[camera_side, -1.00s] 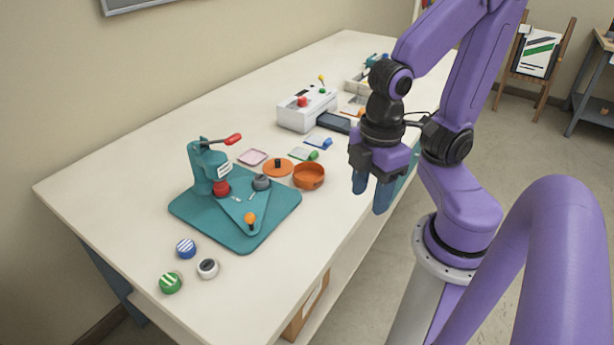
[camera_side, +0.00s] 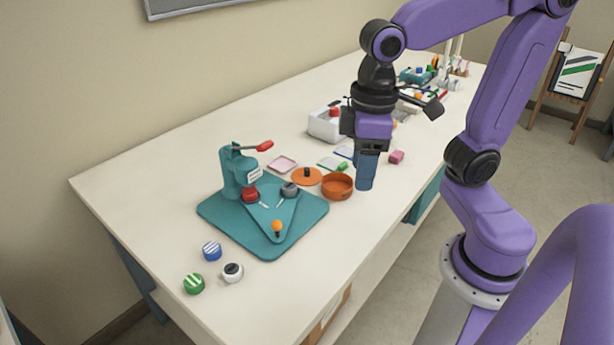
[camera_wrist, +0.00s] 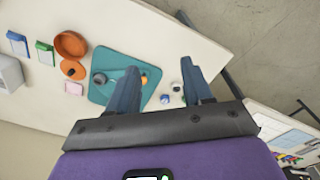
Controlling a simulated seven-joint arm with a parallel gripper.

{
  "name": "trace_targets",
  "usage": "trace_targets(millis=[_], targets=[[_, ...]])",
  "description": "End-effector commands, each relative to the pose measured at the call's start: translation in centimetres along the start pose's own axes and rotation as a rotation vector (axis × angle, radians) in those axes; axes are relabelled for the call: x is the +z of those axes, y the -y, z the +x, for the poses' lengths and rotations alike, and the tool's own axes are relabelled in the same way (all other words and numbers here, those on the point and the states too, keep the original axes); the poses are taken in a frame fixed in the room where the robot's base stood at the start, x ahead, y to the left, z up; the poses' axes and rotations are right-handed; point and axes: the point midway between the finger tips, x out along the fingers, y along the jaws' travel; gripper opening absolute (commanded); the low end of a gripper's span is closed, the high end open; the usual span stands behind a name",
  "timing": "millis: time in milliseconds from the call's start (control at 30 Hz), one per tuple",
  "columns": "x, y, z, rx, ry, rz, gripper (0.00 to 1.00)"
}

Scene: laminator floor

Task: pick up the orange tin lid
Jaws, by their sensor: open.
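The orange tin lid (camera_side: 307,176) is a flat disc with a dark knob, lying on the white table beside the open orange tin (camera_side: 338,187). In the wrist view the lid (camera_wrist: 73,69) lies left of my gripper (camera_wrist: 160,85), below the orange tin (camera_wrist: 71,44). In the side view my gripper (camera_side: 366,186) points down just right of the tin, apart from the lid. The wrist view shows its two blue fingers spread wide with nothing held between them. How high the fingertips are above the table is hard to tell.
A teal mat (camera_side: 225,212) with a red-handled press (camera_side: 238,172) is left of the lid. A white machine (camera_side: 326,124) stands behind. A pink tray (camera_side: 282,164) and small coloured tabs lie near the lid. Several round badges sit at the front; the table's left area is bare.

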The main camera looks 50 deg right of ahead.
Motion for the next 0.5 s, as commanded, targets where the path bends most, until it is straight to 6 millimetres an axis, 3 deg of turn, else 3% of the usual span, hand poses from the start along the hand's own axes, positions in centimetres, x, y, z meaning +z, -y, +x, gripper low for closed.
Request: trace_targets(millis=[200,500], targets=[[-5.8,-3.8,-0.6,0.025,0.001,0.418,0.5],[-12.0,-11.5,-0.6,0.062,0.0,1.009,0.5]])
